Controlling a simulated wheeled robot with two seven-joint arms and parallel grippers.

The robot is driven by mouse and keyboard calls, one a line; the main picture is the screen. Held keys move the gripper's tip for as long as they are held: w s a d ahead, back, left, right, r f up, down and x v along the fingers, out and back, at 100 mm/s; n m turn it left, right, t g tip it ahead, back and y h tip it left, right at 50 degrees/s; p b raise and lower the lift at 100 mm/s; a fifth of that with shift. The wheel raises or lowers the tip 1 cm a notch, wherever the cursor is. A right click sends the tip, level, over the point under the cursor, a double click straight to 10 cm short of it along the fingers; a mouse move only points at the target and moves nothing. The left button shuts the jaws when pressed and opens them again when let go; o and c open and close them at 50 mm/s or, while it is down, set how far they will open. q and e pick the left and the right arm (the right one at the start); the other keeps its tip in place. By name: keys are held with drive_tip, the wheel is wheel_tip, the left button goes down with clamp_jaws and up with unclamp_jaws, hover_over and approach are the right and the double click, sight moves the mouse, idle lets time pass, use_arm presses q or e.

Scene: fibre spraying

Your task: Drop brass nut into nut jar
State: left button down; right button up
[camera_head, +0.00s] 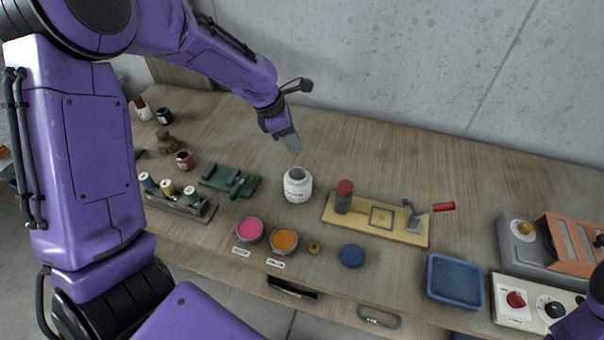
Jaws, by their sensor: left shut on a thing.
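A white jar (298,186) with a dark open mouth and a label stands near the middle of the table; it looks like the nut jar. My left gripper (292,143) points down above and slightly behind the jar in the picture, apart from it. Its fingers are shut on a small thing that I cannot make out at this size. A small brass-coloured piece (314,247) lies at the table's front; I cannot tell whether it is a nut. My right gripper is out of view; only a bit of purple arm shows at the lower right.
Pink (250,229) and orange (284,240) bowls and a blue disc (351,256) sit in front. A yellow board (390,225) with a red-handled clamp stands right of the jar. A blue tray (454,281) is farther right. Spools (168,188) stand left. The table behind the jar is clear.

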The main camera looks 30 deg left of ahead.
use_arm(q)
drive_tip(key=f, duration=0.3)
drive_tip(key=s+f, duration=0.1)
drive_tip(key=shift+a+f, duration=0.2)
drive_tip(key=shift+a, duration=0.1)
drive_tip(key=shift+w+d+f, duration=0.1)
drive_tip(key=shift+w+f, duration=0.05)
drive_tip(key=shift+f, duration=0.25)
drive_tip(key=c, duration=0.8)
unclamp_jaws()
drive_tip(key=b+v, duration=0.1)
drive_tip(key=v, duration=0.9)
drive_tip(key=shift+r, duration=0.2)
drive_tip(key=shift+s, duration=0.2)
